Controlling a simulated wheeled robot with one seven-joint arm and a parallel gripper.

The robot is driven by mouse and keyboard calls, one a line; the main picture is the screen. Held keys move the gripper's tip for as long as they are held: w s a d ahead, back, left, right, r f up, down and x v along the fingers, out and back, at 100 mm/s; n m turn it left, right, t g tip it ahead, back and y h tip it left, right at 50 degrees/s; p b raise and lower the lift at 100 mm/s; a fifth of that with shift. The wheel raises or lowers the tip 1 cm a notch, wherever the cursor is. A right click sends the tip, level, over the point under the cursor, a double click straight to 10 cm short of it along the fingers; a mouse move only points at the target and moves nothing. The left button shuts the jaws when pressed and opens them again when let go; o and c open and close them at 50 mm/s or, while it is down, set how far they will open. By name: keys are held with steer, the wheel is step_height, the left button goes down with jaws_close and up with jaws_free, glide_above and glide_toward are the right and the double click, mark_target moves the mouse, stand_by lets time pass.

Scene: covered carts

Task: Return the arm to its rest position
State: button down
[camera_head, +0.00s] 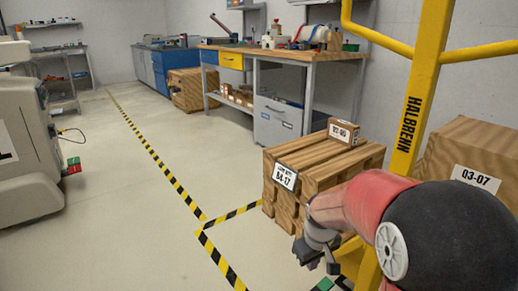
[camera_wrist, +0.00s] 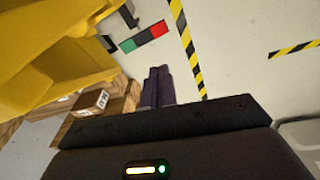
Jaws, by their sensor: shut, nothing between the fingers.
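My arm reaches down and left from the lower right of the head view, its red and black links in front of the yellow frame. My gripper (camera_head: 322,266) is at its end, low over the floor beside the wooden crates. In the wrist view the fingers of my gripper (camera_wrist: 158,86) are together with nothing between them. Floor shows beyond them.
Stacked wooden crates (camera_head: 325,160) stand close behind my gripper. A yellow frame (camera_head: 415,100) rises near my arm, with a crate (camera_head: 475,150) at right. A red and green piece (camera_wrist: 143,36) shows beyond my fingers. The floor (camera_head: 110,220) at left is clear.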

steer(key=s+d+r+m+t+p, duration=0.1)
steer(key=s+r+m+t+p, duration=0.2)
steer(key=s+r, duration=1.4)
steer(key=s+m+p, duration=0.1)
steer(key=s, duration=0.3)
steer(key=shift+r+m, duration=0.35)
steer(key=shift+m, duration=0.05)
